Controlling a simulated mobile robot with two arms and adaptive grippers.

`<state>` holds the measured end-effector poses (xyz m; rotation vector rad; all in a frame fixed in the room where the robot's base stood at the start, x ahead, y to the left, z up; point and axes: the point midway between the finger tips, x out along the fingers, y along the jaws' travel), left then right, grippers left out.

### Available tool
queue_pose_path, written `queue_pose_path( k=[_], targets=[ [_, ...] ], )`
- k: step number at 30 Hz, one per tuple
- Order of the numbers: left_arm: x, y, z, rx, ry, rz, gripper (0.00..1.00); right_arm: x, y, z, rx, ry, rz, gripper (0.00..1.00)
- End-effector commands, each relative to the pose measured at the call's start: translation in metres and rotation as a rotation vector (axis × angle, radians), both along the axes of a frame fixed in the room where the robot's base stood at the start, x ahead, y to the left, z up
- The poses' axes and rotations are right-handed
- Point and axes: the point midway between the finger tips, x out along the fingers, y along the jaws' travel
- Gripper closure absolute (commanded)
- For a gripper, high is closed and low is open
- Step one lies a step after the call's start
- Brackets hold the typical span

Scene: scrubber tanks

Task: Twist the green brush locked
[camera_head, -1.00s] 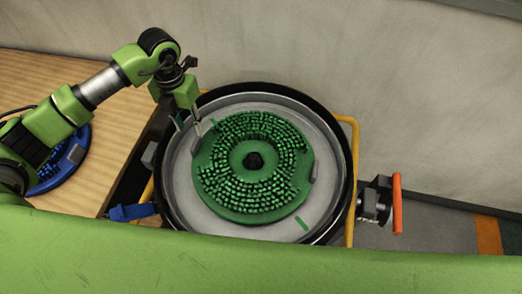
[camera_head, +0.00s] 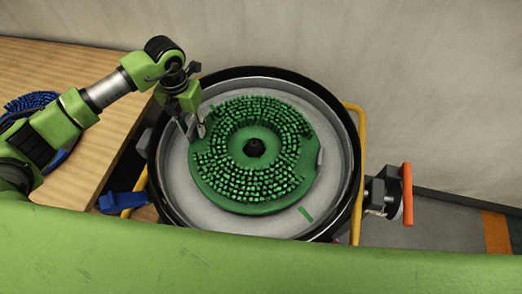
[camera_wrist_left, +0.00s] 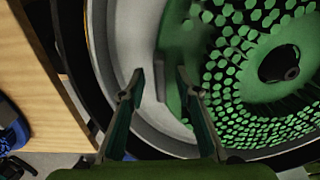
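The green brush (camera_head: 252,206) is a round disc with bristles and a dark hub (camera_head: 254,148), lying in the round grey tank (camera_head: 300,226). A grey tab (camera_head: 320,158) sticks up at its right edge. My left gripper (camera_head: 193,131) is at the brush's upper-left edge. In the left wrist view my left gripper (camera_wrist_left: 157,80) is open, with a second grey tab (camera_wrist_left: 160,81) between its fingers and gaps on both sides. A green mark (camera_head: 306,214) shows on the tank floor at the lower right. My right gripper is out of view.
A wooden table (camera_head: 108,150) stands at the left with a blue brush (camera_head: 30,102) on it, partly behind my arm. A blue clamp-like part (camera_head: 122,203), yellow rails (camera_head: 358,125) and an orange handle (camera_head: 407,194) surround the tank. A wall is behind.

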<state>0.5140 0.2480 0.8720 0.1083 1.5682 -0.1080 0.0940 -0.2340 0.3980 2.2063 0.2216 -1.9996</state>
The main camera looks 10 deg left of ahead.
Motion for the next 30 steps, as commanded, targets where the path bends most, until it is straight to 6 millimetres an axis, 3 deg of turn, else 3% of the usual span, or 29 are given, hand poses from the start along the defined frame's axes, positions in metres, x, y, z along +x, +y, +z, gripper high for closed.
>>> queue_pose_path(
  k=[2,6,30],
  targets=[
    [0.000,0.000,0.000,0.000,0.000,0.000,0.69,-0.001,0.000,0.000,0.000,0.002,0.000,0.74],
    [0.000,0.000,0.000,0.000,0.000,0.000,1.00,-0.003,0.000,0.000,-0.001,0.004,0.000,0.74],
    [0.022,-0.005,0.000,-0.002,-0.004,-0.117,1.00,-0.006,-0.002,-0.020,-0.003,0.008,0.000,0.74]
  ],
)
